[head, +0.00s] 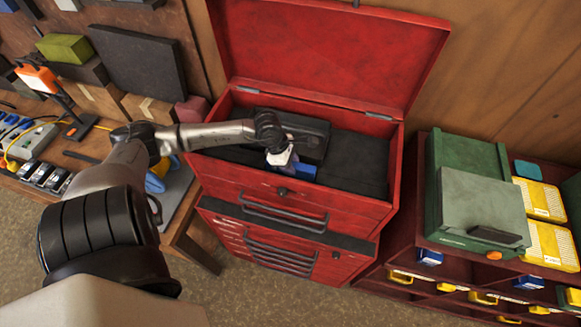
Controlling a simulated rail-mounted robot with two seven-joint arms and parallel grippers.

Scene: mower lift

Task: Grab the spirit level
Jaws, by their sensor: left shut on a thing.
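The red tool chest (338,197) stands in the middle with its lid raised. My left arm reaches in from the left, and my left gripper (281,158) is inside the chest's open top compartment. It is shut on a small blue object (303,172), which I take to be the spirit level. Only a short part of it shows beside the fingers; the rest is hidden by the gripper and the chest's front wall. My right gripper is not in view.
A black case (312,137) lies behind the gripper in the chest. The raised red lid (330,50) stands behind. A workbench with tools is at left. A low shelf with a green box (468,155) and yellow cases (541,200) is at right.

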